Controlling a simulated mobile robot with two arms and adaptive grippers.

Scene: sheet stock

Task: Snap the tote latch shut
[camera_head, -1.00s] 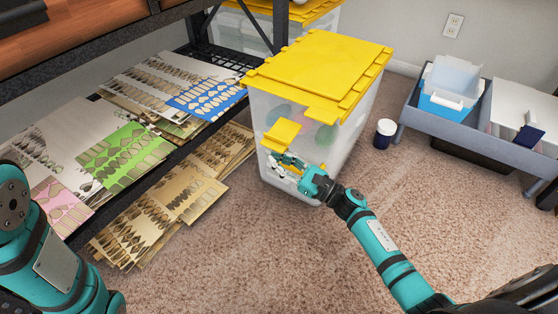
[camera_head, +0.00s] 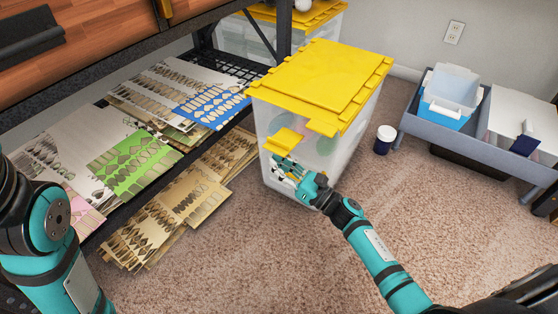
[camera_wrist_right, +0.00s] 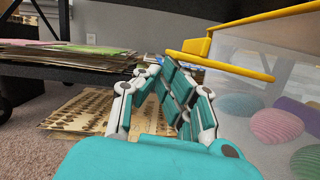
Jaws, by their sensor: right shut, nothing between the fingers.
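The tote (camera_head: 340,165) is a translucent bin with a yellow lid (camera_head: 320,72), standing on the carpet. A yellow latch flap (camera_head: 285,140) sticks out from its front face, below the lid's edge, and looks swung out rather than flat. My right gripper (camera_head: 283,166) is shut and empty just below the flap, close to the tote's front wall; I cannot tell if it touches. In the right wrist view its fingers (camera_wrist_right: 165,92) are together beside the clear wall (camera_wrist_right: 250,100), with yellow parts (camera_wrist_right: 222,66) above right. My left gripper is out of view; only my left arm shows.
A black shelf rack with patterned sheets (camera_head: 130,158) stands left of the tote. A dark jar with a white lid (camera_head: 384,139) is on the carpet to the right, before a grey cart (camera_head: 470,140) holding bins.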

